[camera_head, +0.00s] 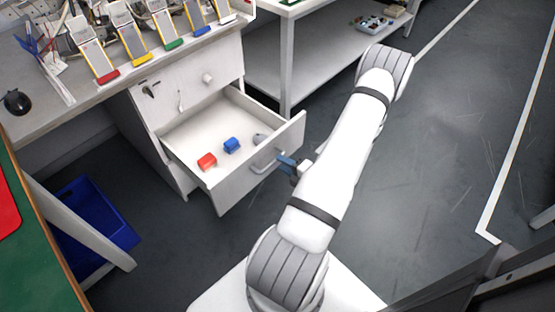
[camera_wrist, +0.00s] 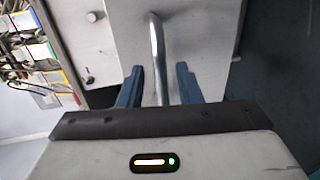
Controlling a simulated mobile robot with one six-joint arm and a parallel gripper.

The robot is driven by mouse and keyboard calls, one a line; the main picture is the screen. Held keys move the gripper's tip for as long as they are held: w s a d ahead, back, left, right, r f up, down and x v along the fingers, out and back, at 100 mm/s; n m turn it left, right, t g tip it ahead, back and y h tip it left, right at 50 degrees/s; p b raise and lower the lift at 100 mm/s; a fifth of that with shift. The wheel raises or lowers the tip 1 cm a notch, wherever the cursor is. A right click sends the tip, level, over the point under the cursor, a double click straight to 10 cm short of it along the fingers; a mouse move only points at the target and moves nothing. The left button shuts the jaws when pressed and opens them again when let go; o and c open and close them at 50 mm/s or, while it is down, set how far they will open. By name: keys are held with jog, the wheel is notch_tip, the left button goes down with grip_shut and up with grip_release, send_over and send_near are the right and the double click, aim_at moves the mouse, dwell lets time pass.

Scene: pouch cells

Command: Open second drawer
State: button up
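The white drawer (camera_head: 222,191) below the cabinet's top front is pulled well out. Its metal bar handle (camera_head: 264,167) is on the drawer front and also shows in the wrist view (camera_wrist: 156,45). My gripper (camera_head: 287,162) is at this handle. In the wrist view my two blue fingers (camera_wrist: 159,80) stand on either side of the bar, with a gap visible on both sides, so the gripper is open around it. Inside the drawer are a red block (camera_head: 207,161), a blue block (camera_head: 231,145) and a grey item (camera_head: 259,139) partly hidden by the front.
The white cabinet (camera_head: 150,135) stands under a bench (camera_head: 75,97) holding several coloured-edge pouch cells. A blue bin (camera_head: 95,222) is on the floor at the left. A white shelf table (camera_head: 315,60) is behind the drawer. Dark floor at the right is clear.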

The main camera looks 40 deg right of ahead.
jog(key=shift+p+v, duration=0.3)
jog(key=shift+v, duration=1.55)
jog(key=w+a+r+n+g+y+p, duration=0.2)
jog(key=a+r+n+g+y+p, duration=0.15)
jog(key=a+r+n, duration=0.5)
jog(key=w+a+r+n+g+y+p, duration=0.1)
jog(key=a+r+n+g+y+p, duration=0.3)
jog(key=r+n, duration=0.65)
jog(key=w+a+r+n+g+y+p, duration=0.2)
jog(key=a+r+n+g+p, duration=0.3)
jog(key=a+r+n, duration=0.5)
jog(key=s+a+r+n+h+p, duration=0.2)
jog(key=r+n+h+p, duration=0.3)
jog(key=r+n, duration=0.7)
jog(key=s+a+r+n+h+p, duration=0.3)
jog(key=r+n+h+p, duration=0.2)
jog(key=r+n, duration=0.7)
jog(key=shift+a+p+v, duration=0.2)
jog(key=shift+p+v, duration=0.45)
jog(key=shift+v, duration=0.35)
